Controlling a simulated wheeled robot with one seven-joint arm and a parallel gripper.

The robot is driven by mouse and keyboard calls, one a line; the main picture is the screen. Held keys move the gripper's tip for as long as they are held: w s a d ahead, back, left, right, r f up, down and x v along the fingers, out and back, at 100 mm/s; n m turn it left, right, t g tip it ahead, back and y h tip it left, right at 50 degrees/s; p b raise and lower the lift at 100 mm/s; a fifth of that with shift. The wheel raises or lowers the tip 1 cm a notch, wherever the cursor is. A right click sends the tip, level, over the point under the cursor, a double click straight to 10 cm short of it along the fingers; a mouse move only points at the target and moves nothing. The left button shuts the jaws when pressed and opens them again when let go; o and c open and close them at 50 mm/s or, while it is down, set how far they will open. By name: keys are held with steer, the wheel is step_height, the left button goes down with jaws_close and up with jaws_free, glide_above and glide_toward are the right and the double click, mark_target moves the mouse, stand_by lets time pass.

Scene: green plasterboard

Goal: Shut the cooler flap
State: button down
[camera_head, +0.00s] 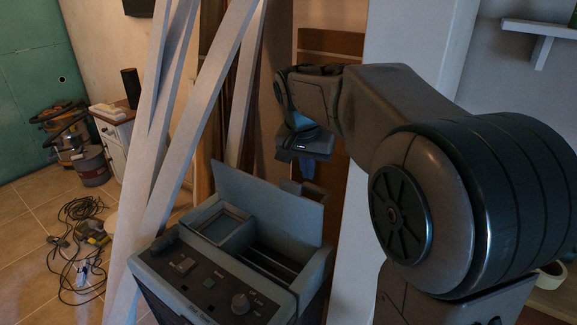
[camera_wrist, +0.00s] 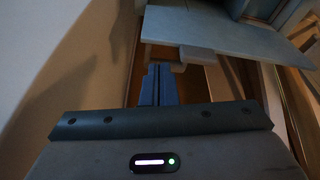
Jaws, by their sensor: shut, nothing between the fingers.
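The cooler (camera_head: 215,278) is a grey-blue box with a dark control panel on its front top, low in the middle of the head view. Its flap (camera_head: 266,202) stands raised at the back, leaving the compartments under it uncovered. In the wrist view the flap (camera_wrist: 228,55) shows as a pale blue panel at upper right, beyond my fingers. My gripper (camera_wrist: 156,84) is shut and empty, its blue fingers together. In the head view my gripper (camera_head: 308,168) hangs above and behind the flap, to its right. The fingertips appear apart from the flap.
Long pale boards (camera_head: 165,150) lean to the left of and behind the cooler. A white panel or post (camera_head: 405,35) stands at right behind my arm. Black cables (camera_head: 75,240) lie on the tiled floor at left, near a vacuum cleaner (camera_head: 62,130) and a small white cabinet (camera_head: 115,135).

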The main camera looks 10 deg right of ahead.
steer(key=w+r+m+h, duration=0.1)
steer(key=w+r+m, duration=0.15)
steer(key=w, duration=0.65)
steer(key=shift+m, duration=0.25)
steer(key=x, duration=0.3)
steer(key=p+x, duration=0.1)
steer(key=x, duration=0.6)
steer(key=shift+a+f+p, duration=0.15)
steer(key=shift+a+p, duration=0.15)
steer(key=shift+p, duration=0.1)
steer(key=s+a, duration=0.1)
steer(key=s+a+p, duration=0.1)
steer(key=shift+s+a+r, duration=0.25)
steer(key=shift+s+a, duration=0.05)
steer(key=shift+a, duration=0.05)
steer(key=shift+s+a+f, duration=0.1)
steer(key=shift+a+f, duration=0.05)
steer(key=shift+f, duration=0.05)
steer(key=shift+b, duration=0.35)
